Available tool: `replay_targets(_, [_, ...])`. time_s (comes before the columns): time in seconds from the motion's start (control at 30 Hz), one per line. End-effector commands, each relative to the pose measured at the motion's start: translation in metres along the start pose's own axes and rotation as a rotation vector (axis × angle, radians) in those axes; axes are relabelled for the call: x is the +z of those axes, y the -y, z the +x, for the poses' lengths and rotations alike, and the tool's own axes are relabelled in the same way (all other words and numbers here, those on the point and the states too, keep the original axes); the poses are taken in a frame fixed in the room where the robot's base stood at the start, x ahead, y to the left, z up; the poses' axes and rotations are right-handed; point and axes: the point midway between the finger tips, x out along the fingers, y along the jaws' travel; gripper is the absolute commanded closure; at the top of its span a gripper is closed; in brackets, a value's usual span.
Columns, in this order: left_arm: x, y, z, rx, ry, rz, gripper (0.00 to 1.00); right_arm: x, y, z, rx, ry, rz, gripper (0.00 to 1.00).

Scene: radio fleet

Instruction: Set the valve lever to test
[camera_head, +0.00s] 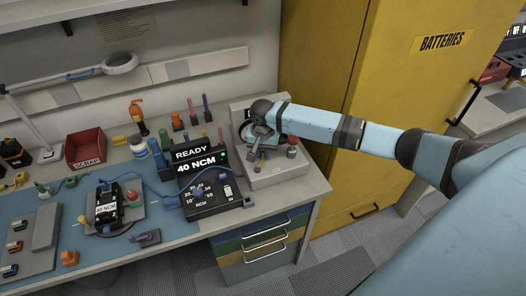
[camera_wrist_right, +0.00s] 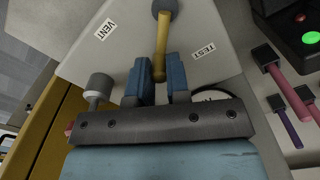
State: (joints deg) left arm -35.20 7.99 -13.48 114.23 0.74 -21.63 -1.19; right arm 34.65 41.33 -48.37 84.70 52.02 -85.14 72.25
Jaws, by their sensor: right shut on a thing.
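The valve lever (camera_wrist_right: 161,42) is a brass-yellow bar on a grey pivot, on a pale panel (camera_wrist_right: 130,55). In the right wrist view it points from the pivot toward my gripper, between the VENT label (camera_wrist_right: 105,29) and the TEST label (camera_wrist_right: 203,50). My right gripper (camera_wrist_right: 160,75) is shut on the lever's free end, its blue fingers on either side. In the head view the right gripper (camera_head: 258,142) is over the pale valve unit (camera_head: 280,178) at the bench's right end, and its arm hides part of the unit. My left gripper is not in view.
A black READY 40 NCM tester (camera_head: 210,190) stands just left of the valve unit. Upright colored tools (camera_head: 192,110) stand behind it. A tall yellow BATTERIES cabinet (camera_head: 330,70) is close on the right. A red scrap bin (camera_head: 85,148) is farther left.

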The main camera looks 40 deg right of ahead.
Motion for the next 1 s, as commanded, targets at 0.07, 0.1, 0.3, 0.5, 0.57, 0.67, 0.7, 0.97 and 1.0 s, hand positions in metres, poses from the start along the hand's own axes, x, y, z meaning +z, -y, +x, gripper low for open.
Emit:
replay_targets(0.07, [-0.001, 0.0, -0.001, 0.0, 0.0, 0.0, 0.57, 0.0, 0.0, -0.001, -0.001, 0.001, -0.004, 1.0])
replay_targets(0.1, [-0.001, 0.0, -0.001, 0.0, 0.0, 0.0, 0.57, 0.0, 0.001, -0.001, -0.001, 0.001, -0.006, 1.0])
replay_targets(0.3, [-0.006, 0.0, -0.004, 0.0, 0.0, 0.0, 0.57, 0.0, 0.002, -0.002, -0.001, 0.002, -0.034, 1.0])
replay_targets(0.5, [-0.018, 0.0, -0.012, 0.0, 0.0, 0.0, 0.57, 0.0, 0.006, -0.004, -0.001, 0.003, -0.114, 1.0])
replay_targets(0.57, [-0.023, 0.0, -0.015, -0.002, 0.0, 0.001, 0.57, 0.0, 0.008, -0.005, -0.001, 0.003, -0.155, 1.0])
replay_targets(0.67, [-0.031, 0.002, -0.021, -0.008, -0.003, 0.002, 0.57, -0.001, 0.011, -0.005, -0.001, 0.004, -0.23, 1.0])
replay_targets(0.7, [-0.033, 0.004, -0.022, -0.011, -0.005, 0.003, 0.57, -0.001, 0.013, -0.005, -0.001, 0.003, -0.261, 1.0])
replay_targets(0.97, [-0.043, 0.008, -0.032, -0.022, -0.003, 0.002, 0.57, 0.0, 0.021, -0.003, -0.002, 0.002, -0.445, 1.0])
replay_targets(1.0, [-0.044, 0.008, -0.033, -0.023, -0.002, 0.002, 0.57, 0.0, 0.022, -0.003, -0.001, 0.002, -0.468, 1.0])
